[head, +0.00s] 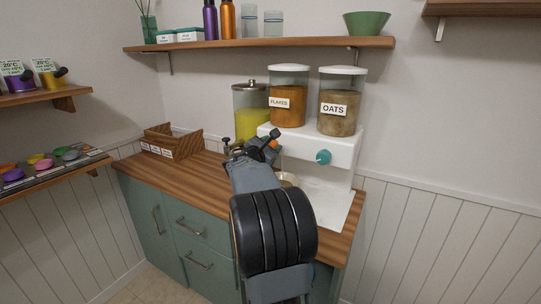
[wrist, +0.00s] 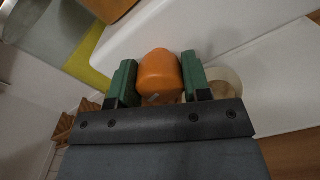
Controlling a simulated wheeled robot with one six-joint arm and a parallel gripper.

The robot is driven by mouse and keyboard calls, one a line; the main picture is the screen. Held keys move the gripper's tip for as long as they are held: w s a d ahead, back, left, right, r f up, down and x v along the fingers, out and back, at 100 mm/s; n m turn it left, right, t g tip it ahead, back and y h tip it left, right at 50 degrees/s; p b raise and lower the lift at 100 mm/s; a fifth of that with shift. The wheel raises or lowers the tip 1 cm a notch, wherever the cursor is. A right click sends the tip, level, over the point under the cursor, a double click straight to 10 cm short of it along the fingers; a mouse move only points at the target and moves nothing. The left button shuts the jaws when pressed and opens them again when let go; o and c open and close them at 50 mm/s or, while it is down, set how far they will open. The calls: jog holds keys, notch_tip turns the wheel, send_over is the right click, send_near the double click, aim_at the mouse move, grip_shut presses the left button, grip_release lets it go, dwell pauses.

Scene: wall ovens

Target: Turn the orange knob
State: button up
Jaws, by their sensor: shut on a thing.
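The orange knob (wrist: 160,72) sits between the two green finger pads of my gripper (wrist: 158,80) in the wrist view. The pads press on its left and right sides, so my gripper is shut on it. In the head view a small part of the orange knob (head: 273,144) shows at the tip of my gripper (head: 266,146), at the front left of the white dispenser (head: 310,146). My gripper hides most of the knob there. The knob is below the FLAKES canister (head: 288,105).
A teal knob (head: 323,157) is on the dispenser's right, under the OATS canister (head: 341,115). A pale bowl (wrist: 224,82) is right of my gripper. A yellow-filled jar (head: 249,122) stands left of the dispenser. Wooden boxes (head: 172,142) are farther left on the counter.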

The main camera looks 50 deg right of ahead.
jog(key=m+b, duration=0.2)
jog(key=b, duration=0.1)
jog(key=m+b, duration=0.2)
jog(key=b, duration=0.1)
jog(key=shift+f+m+b, duration=0.3)
jog(key=shift+f+b, duration=0.05)
jog(key=shift+f, duration=0.05)
jog(key=m+b, duration=0.3)
jog(key=shift+r, duration=0.1)
jog(key=shift+r+m+b, duration=0.1)
jog(key=shift+m+b, duration=0.7)
jog(key=shift+b, duration=0.25)
jog(key=shift+r, duration=0.1)
jog(key=o, duration=0.9)
jog(key=shift+o, duration=0.2)
